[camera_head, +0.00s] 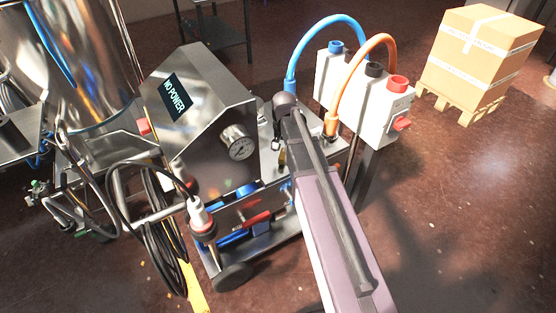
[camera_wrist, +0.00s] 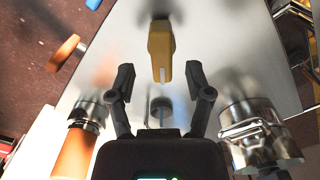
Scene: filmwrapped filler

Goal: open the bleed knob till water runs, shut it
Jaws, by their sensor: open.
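In the wrist view a yellow knob (camera_wrist: 160,50) with a white mark sits on a flat metal panel (camera_wrist: 100,75). I cannot tell for sure that it is the bleed knob. My gripper (camera_wrist: 160,76) is open, with one finger on each side of the knob's near end and visible gaps between. A small round grey fitting (camera_wrist: 161,104) shows between the fingers, below the knob. No running water shows.

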